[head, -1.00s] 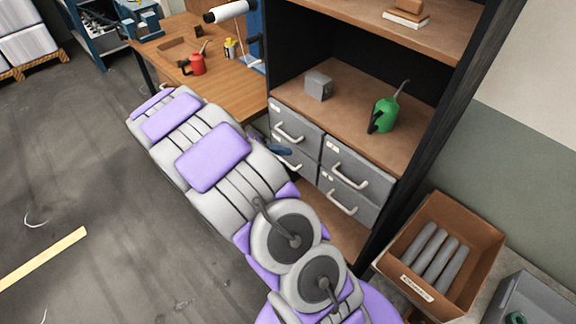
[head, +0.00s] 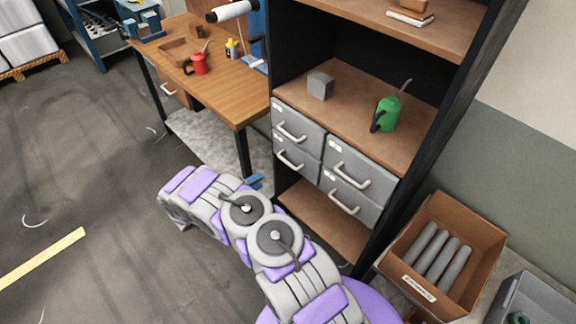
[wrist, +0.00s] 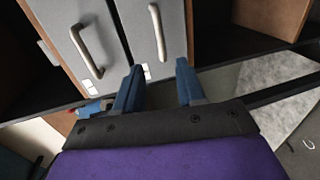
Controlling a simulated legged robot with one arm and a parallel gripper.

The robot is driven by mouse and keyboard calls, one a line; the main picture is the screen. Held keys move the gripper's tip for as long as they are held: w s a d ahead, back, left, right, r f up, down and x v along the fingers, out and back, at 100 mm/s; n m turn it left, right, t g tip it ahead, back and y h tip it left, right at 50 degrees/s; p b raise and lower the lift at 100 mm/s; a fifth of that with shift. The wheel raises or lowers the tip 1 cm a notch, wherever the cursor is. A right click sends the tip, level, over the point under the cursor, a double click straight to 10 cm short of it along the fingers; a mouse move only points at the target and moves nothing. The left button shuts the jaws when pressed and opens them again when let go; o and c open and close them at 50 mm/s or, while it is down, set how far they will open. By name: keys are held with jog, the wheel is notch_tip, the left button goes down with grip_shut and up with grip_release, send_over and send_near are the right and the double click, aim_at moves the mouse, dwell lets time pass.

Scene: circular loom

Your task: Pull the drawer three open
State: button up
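Four grey drawers with pale bar handles sit in the shelf unit, two on the left and two on the right. They are the upper left (head: 308,132), lower left (head: 307,165), upper right (head: 365,168) and lower right (head: 362,208) drawers. All look shut. The small white labels are unreadable, so I cannot tell which is drawer three. The wrist view shows two drawer fronts turned sideways, with handles (wrist: 157,33) and (wrist: 88,50). My gripper (wrist: 158,86) is open and empty, its blue fingers apart from both handles. In the head view my gripper (head: 254,183) is partly hidden by my arm.
The shelf unit's wooden board (head: 325,222) lies below the drawers. A green oil can (head: 386,114) and grey block (head: 320,86) stand above them. A wooden workbench (head: 215,90) is left, a cardboard box (head: 478,224) with grey rolls right.

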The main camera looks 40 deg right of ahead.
aim_at(289, 165)
jog(key=b+x, duration=0.2)
jog(key=x, duration=1.5)
jog(key=shift+s+d+f+b, duration=0.1)
jog(key=shift+d+b, duration=0.3)
jog(key=shift+a, duration=0.1)
grip_shut()
